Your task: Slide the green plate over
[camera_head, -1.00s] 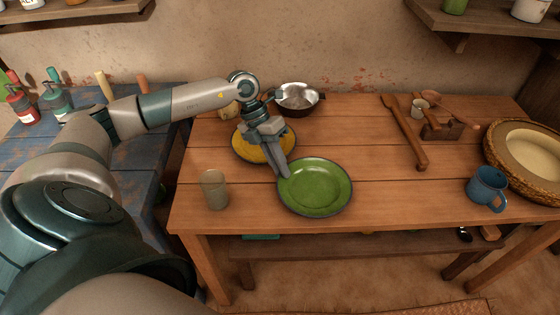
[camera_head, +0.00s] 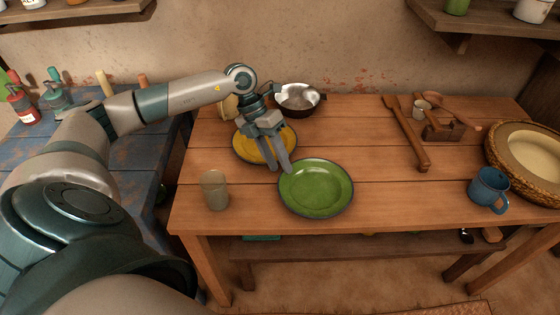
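The green plate (camera_head: 316,188) with a dark rim lies flat on the wooden table, near its front edge and left of the middle. My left gripper (camera_head: 279,169) is above and beside the plate's upper-left rim, in front of the yellow plate (camera_head: 254,152). Its two fingers point down with a narrow gap between them, and nothing shows in the gap. I cannot tell whether the fingertips touch the green plate or the table. My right gripper is not in view.
A beige cup (camera_head: 215,191) stands left of the green plate. A metal pot (camera_head: 298,98) is behind. A wooden paddle (camera_head: 408,132), a blue mug (camera_head: 489,188) and a basket (camera_head: 526,155) are at the right. The table (camera_head: 390,190) right of the green plate is clear.

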